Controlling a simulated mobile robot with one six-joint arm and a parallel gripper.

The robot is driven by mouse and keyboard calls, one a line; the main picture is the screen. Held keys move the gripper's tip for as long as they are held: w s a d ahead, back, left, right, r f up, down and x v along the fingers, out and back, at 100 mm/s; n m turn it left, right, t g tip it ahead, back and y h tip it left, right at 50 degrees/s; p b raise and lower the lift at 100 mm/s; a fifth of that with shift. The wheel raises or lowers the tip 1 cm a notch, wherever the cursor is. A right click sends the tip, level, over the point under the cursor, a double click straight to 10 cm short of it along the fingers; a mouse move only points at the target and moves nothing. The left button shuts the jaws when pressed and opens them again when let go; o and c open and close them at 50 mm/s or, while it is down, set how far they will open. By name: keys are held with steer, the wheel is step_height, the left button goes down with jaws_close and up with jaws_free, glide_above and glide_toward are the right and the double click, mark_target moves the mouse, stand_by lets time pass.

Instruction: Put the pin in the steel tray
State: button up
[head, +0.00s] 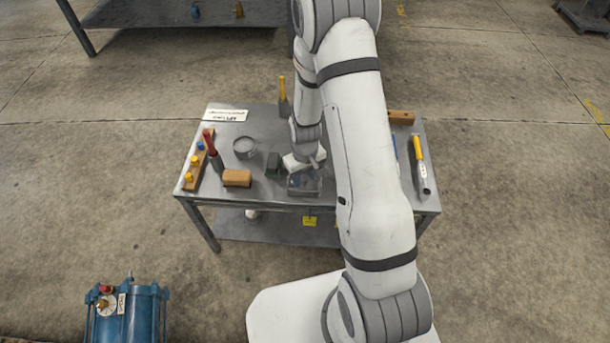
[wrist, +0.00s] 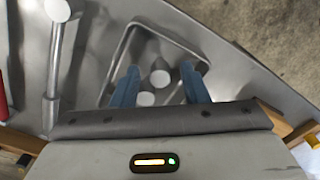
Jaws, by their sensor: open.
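The steel tray (head: 304,190) is a shallow grey tray near the front edge of the table. In the wrist view its rounded rim (wrist: 125,48) lies below my gripper. My gripper (wrist: 158,72) is open, with a blue finger on each side, pointing down over the tray. Between the fingers are grey pieces with pale round ends, one farther up (wrist: 160,78) and one nearer (wrist: 145,99). They appear inside the tray. I take one for the pin but cannot tell which. In the head view my wrist partly hides the tray.
A round metal dish (head: 245,147), a wooden block (head: 237,178), a dark green block (head: 273,164) and a red-handled tool (head: 210,142) stand left of the tray. A yellow-handled tool (head: 420,160) lies at the right. A blue machine (head: 128,312) stands on the floor.

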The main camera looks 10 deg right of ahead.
step_height(320, 180, up, 12)
steer(key=p, duration=0.2)
step_height(320, 180, up, 12)
steer(key=m, duration=0.1)
glide_above(305, 178)
steer(key=s, duration=0.6)
steer(key=s+d+r+m+t, duration=0.1)
steer(key=s+r+m, duration=0.1)
steer(key=s+r, duration=0.6)
steer(key=s, duration=0.4)
steer(key=shift+s+r+t, duration=0.15)
steer(key=shift+r+t, duration=0.1)
steer(key=shift+t, duration=0.05)
